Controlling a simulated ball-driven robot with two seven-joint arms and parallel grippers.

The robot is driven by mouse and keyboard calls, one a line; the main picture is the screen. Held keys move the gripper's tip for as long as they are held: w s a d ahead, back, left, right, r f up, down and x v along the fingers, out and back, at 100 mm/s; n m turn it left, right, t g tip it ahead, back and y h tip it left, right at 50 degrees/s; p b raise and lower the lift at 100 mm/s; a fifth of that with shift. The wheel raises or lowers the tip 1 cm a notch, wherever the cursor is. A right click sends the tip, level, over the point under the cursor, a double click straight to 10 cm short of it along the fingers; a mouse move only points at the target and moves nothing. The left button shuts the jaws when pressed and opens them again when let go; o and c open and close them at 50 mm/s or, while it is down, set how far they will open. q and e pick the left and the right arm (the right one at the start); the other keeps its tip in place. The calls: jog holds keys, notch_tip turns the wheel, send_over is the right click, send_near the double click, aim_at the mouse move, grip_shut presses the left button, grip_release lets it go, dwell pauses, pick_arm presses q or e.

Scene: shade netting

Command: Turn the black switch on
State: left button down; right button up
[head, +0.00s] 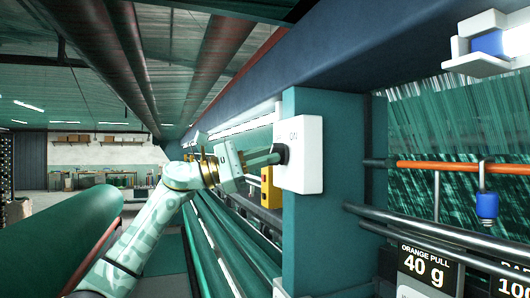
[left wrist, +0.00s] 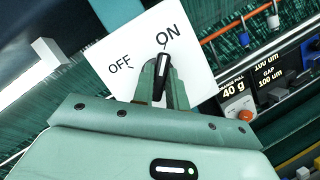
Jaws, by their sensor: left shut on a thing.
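The black switch (left wrist: 161,72) is a dark knob with a pale mark at its tip, on a white panel (left wrist: 118,45) lettered OFF at the left and ON at the upper right. In the left wrist view its tip points up towards ON. In the head view the white switch box (head: 309,165) is on a teal post, and the knob is mostly hidden by my gripper. My left gripper (head: 268,157) reaches it from the left and is shut on the knob, with one finger on each side. My right gripper is in neither view.
The teal post (head: 308,240) stands just behind the box, beside a yellow box (head: 271,188). To the right are an orange rod (head: 460,167), a blue hanging piece (head: 487,205) and green threads. A big green roll (head: 60,230) lies at left.

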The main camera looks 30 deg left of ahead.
pick_arm(q)
jog(key=shift+f+m, duration=0.1)
jog(key=shift+m, duration=0.3)
jog(key=c, duration=1.4)
grip_release()
jog(key=shift+a, duration=0.1)
jog(key=b+v, duration=0.5)
jog(key=v, duration=1.1)
jog(key=shift+a, duration=0.2)
jog(key=shift+w, duration=0.15)
